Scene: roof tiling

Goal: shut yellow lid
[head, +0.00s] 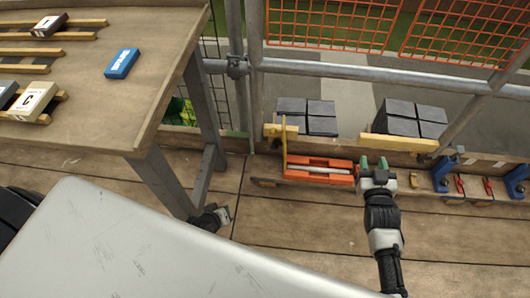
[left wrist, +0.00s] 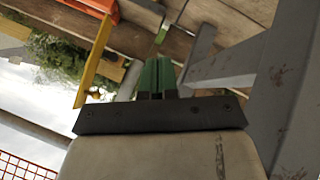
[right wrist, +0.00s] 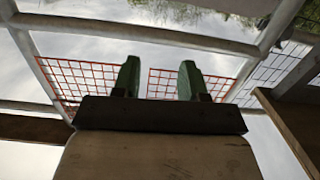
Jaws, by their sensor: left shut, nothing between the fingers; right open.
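The yellow lid (head: 284,148) stands upright, edge-on, at the left end of an open orange box (head: 318,172) in the head view. In the left wrist view the lid (left wrist: 95,62) is a thin slanted yellow strip, with a bit of the orange box (left wrist: 97,4) above it. My right gripper (head: 374,163) is open and empty, just right of the box. Its fingers (right wrist: 156,80) stand apart in the right wrist view. My left gripper (head: 225,214) is low by the bench leg, left of the lid and apart from it. Its fingers (left wrist: 157,78) are shut and empty.
A wooden bench (head: 100,115) with a blue box (head: 122,63) stands at left, its leg (head: 165,180) near my left gripper. Grey tile stacks (head: 307,115) lie behind the orange box. Blue clamps (head: 443,177) are at right. Scaffold rails and orange mesh (head: 335,22) close the back.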

